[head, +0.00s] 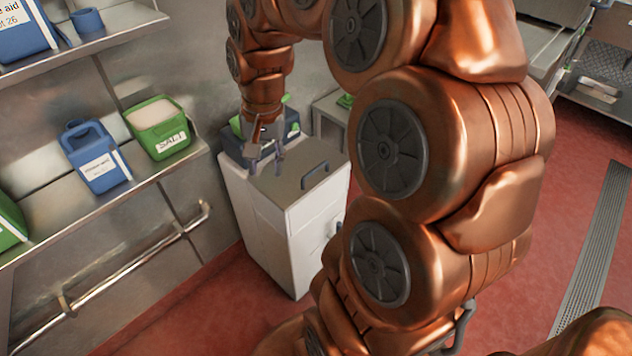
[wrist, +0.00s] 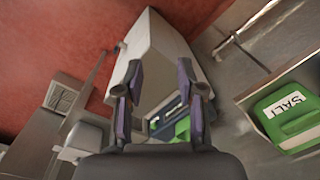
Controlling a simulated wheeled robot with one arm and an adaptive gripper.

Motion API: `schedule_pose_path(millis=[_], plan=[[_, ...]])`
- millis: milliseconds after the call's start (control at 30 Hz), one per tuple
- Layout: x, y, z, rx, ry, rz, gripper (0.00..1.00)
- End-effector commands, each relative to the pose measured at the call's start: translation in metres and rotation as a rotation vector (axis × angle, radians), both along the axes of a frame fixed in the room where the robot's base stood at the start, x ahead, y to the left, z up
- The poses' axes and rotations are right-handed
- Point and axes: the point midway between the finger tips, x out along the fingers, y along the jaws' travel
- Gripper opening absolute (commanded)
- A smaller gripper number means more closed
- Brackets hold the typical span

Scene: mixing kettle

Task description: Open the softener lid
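The softener (head: 285,225) is a pale, box-shaped cabinet standing on the red floor. Its flat grey lid (head: 285,195) lies shut on top, with a dark bar handle (head: 315,175) toward the right. My gripper (head: 266,163) points down over the left back part of the lid, left of the handle and apart from it. Its two fingers are spread with nothing between them. I cannot tell whether the fingertips touch the lid. In the wrist view the softener (wrist: 158,40) shows beyond the open fingers (wrist: 160,82); the handle is not clear there.
A dark unit with green parts (head: 292,122) stands at the back of the softener, partly behind my gripper. The wall shelf at left holds a blue jug (head: 95,157) and a green salt container (head: 158,127). A pipe rail (head: 130,265) runs below it.

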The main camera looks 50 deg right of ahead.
Motion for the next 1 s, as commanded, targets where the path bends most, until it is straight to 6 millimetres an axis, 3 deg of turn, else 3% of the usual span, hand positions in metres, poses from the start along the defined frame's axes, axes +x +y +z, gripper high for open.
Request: schedule_pose_path(millis=[33, 233, 400, 500, 600, 767, 1000], plan=[[0.012, -0.022, -0.026, 0.004, -0.016, -0.086, 0.38], [0.039, -0.107, -0.075, 0.020, -0.063, -0.417, 0.38], [0.044, -0.167, -0.104, 0.025, -0.093, -0.634, 0.38], [0.044, -0.190, -0.113, 0.025, -0.104, -0.714, 0.38], [0.043, -0.202, -0.115, 0.027, -0.112, -0.755, 0.38], [0.044, -0.205, -0.121, 0.026, -0.113, -0.769, 0.38], [0.047, -0.203, -0.149, 0.028, -0.105, -0.763, 0.38]])
